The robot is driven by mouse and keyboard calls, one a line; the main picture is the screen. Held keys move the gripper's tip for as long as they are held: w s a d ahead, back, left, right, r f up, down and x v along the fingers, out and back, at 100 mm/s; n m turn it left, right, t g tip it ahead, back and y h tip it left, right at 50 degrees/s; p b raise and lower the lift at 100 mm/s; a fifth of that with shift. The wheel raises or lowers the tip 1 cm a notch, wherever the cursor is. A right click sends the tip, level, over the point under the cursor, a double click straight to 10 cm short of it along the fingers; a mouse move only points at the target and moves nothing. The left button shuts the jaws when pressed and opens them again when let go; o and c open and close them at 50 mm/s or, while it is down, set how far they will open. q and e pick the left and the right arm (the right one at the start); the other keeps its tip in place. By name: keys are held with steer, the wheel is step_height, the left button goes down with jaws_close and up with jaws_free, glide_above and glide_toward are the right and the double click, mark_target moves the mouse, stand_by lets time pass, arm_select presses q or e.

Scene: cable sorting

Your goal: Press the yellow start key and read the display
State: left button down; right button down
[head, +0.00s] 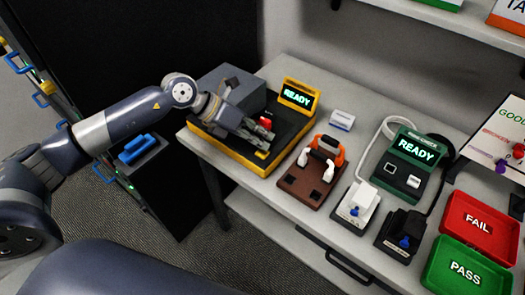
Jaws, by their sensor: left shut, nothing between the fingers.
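A black machine with a yellow base (236,160) stands at the left end of the bench. Its yellow-framed display (298,97) reads "READY" in bright letters. A small yellow key (262,154) shows on its top, near the front right edge. My left gripper (267,136) is over the machine with its fingers shut and empty. The fingertips are just behind the yellow key in the picture; I cannot tell whether they touch anything. A red part (265,122) shows right behind the fingers. My right gripper is not in view.
A brown fixture (303,190) with an orange-handled part stands right of the machine. Further right are two small cable stands, a green unit (406,160) also reading "READY", a red FAIL tray (491,204) and a green PASS tray (437,278). A shelf overhangs the back right.

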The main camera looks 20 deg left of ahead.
mark_target(261, 150)
arm_select(q)
steer(key=shift+f, duration=0.1)
stand_by(0.6)
steer(key=shift+f+b, duration=0.3)
steer(key=shift+b, duration=0.05)
steer(key=shift+f+b, duration=0.35)
steer(key=shift+f, duration=0.1)
stand_by(0.4)
steer(key=shift+r, duration=0.15)
steer(key=shift+r+p, duration=0.5)
steer(key=shift+r, duration=0.2)
steer(key=shift+r+p, duration=1.7)
steer(key=shift+r, duration=0.85)
